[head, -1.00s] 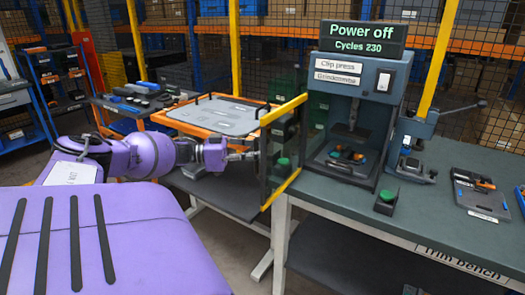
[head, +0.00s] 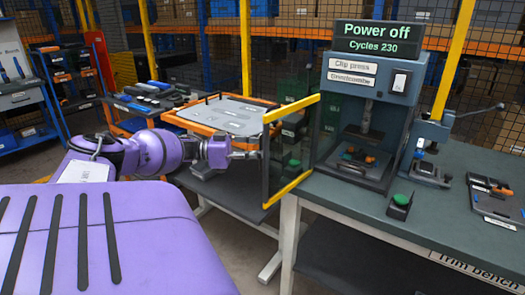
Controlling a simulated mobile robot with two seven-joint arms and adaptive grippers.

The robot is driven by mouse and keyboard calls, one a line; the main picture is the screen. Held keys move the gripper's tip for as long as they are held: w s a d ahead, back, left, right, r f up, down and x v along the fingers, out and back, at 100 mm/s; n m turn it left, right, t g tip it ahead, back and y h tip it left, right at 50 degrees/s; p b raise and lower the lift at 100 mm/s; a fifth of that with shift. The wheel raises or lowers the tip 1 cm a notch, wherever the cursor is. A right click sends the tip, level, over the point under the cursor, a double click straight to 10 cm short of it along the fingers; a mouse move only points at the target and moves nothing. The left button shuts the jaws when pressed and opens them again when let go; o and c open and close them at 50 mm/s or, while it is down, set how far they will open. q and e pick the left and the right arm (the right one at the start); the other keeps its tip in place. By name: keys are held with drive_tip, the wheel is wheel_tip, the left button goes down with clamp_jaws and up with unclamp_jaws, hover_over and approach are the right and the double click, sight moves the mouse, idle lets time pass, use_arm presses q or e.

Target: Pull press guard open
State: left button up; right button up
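The press guard (head: 290,155) is a clear panel with yellow top and bottom bars and a dark frame. It stands swung out from the left side of the clip press (head: 372,75), leaving the press's front uncovered. My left gripper (head: 253,155) is at the guard's outer left edge, seeming to touch it. Its fingers are small and partly hidden there, so I cannot tell whether they are shut on a handle. The sign (head: 393,36) above the press reads "Power off, Cycles 230". My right gripper is not in view.
An orange-rimmed table (head: 225,115) lies behind my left arm. Open floor shows left of the bench.

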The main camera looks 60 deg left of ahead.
use_arm(q)
drive_tip(key=shift+o, duration=0.8)
drive_tip(key=shift+s+r, duration=0.1)
drive_tip(key=shift+r, duration=0.05)
drive_tip(key=shift+a, duration=0.1)
drive_tip(key=v, duration=1.1)
drive_tip(key=shift+s+a, duration=0.2)
drive_tip(key=shift+s, duration=0.1)
